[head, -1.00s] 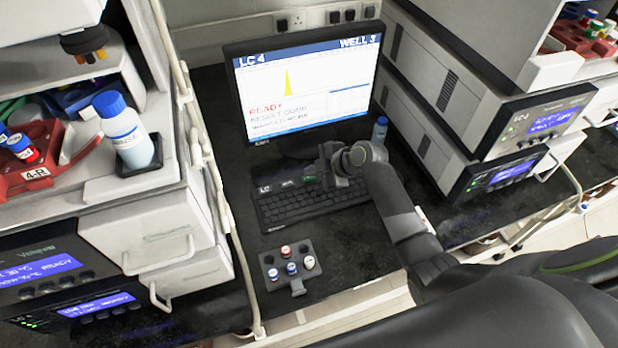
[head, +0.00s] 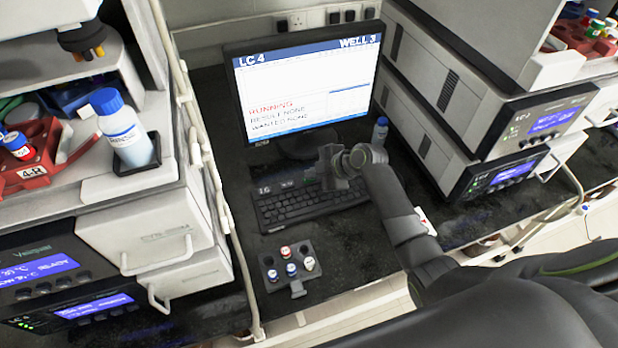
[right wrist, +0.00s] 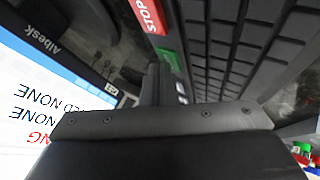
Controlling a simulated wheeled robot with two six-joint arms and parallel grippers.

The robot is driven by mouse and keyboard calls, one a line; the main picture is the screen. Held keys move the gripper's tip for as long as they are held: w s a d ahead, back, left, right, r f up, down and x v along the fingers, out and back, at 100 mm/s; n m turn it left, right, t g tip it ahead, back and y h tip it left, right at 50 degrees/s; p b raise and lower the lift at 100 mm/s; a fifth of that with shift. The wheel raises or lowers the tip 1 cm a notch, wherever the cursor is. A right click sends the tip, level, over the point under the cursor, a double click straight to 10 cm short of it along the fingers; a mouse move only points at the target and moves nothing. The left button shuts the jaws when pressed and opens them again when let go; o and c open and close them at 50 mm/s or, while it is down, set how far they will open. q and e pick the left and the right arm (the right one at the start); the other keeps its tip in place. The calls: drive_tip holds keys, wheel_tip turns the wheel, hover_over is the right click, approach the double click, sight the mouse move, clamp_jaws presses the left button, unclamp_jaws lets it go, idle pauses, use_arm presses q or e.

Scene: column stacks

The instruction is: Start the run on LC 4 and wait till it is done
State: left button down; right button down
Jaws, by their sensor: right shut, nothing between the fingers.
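The monitor (head: 300,85) reads "LC 4" and "WELL 3". Red text says RUNNING, with RESULT NONE and WANTED NONE below it. Part of its screen (right wrist: 40,110) shows in the right wrist view. My right gripper (head: 328,172) is shut and empty over the far side of the keyboard (head: 300,207). In the right wrist view the keyboard (right wrist: 250,50) lies beyond the fingers, with a red STOP key (right wrist: 148,15) and a green key (right wrist: 169,60) beside them. I cannot tell whether the fingertips touch a key. My left gripper is out of view.
A small dark rack (head: 289,268) with several capped vials stands in front of the keyboard. A blue-capped bottle (head: 122,130) stands at left. Stacked instruments (head: 520,140) flank the right side. A small bottle (head: 380,130) stands by the monitor.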

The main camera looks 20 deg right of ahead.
sight(313, 180)
idle(0.3)
drive_tip(key=shift+r+p, duration=0.7)
drive_tip(key=shift+r, duration=0.1)
wheel_tip(313, 180, up, 5)
drive_tip(key=p, duration=0.4)
drive_tip(key=shift+r, duration=0.1)
